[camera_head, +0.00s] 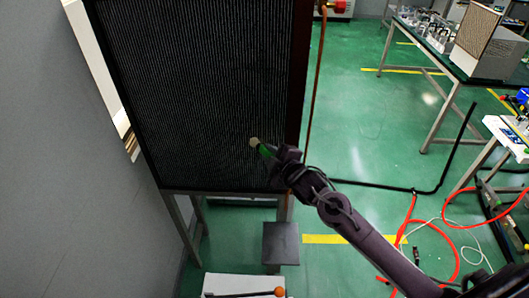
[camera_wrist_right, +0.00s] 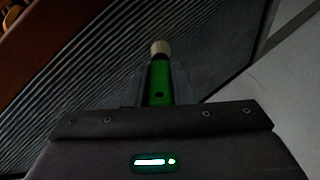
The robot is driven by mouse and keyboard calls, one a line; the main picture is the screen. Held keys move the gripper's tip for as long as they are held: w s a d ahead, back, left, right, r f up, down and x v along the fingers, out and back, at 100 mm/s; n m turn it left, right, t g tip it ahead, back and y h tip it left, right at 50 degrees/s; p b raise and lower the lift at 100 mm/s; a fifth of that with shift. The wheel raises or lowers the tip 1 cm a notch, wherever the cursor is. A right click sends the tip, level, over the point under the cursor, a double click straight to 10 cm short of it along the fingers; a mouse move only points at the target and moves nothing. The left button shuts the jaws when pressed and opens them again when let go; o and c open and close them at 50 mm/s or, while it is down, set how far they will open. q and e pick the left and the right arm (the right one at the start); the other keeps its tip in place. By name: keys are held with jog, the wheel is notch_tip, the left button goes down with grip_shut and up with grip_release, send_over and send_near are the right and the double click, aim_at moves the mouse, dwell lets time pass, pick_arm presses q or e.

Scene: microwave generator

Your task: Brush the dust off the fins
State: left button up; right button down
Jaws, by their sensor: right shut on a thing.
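The fins (camera_head: 205,90) form a large dark panel of fine ridges in the upper left of the head view. They also fill the upper part of the right wrist view (camera_wrist_right: 110,60). My right gripper (camera_head: 272,157) is in front of the lower right part of the panel. It is shut on a brush with a green handle (camera_wrist_right: 160,82) and a pale round tip (camera_wrist_right: 160,48). In the head view the brush tip (camera_head: 254,142) lies over the fins; whether it touches them I cannot tell. My left gripper is not in view.
The panel stands on a metal frame (camera_head: 177,225) beside a grey wall (camera_head: 50,160). Below are a grey stool-like block (camera_head: 281,243) and a white box (camera_head: 240,286) with an orange-tipped tool (camera_head: 279,292). Red hoses (camera_head: 407,222) lie on the green floor at right.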

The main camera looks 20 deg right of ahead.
jog(key=s+d+r+p, duration=0.2)
jog(key=d+p, duration=0.2)
jog(key=d, duration=0.2)
jog(key=w+a+b, duration=0.3)
jog(key=w+a, duration=0.1)
jog(key=a, duration=0.6)
jog(key=shift+a+f, duration=0.2)
jog(key=shift+a, duration=0.05)
dwell(1.2)
jog(key=s+a+p, duration=0.2)
jog(key=s, duration=0.3)
jog(key=shift+s+a, duration=0.15)
jog(key=shift+s, duration=0.15)
jog(key=shift+s, duration=0.1)
dwell(0.4)
